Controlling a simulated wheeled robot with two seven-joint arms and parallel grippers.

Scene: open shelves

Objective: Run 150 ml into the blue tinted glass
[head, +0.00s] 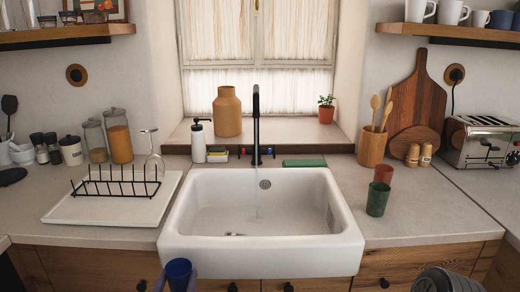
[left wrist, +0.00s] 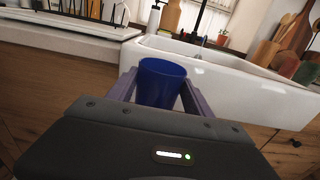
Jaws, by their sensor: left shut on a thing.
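The blue tinted glass (head: 178,272) is at the bottom of the head view, in front of the sink's front left corner. It looks upright, and its inside cannot be made out. My left gripper (left wrist: 158,92) is shut on the glass, with a finger on each side in the left wrist view, where the blue glass (left wrist: 162,80) also shows. The black tap (head: 256,122) stands behind the white sink (head: 290,255). A thin stream of water (head: 257,205) falls from it into the basin. The tap has red and blue marked handles (head: 242,151).
A green cup (head: 377,199) and a red cup (head: 382,173) stand right of the sink. A drying rack (head: 115,185) with an upturned wine glass (head: 154,145) is on the left. The sink's front wall lies between the glass and the stream.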

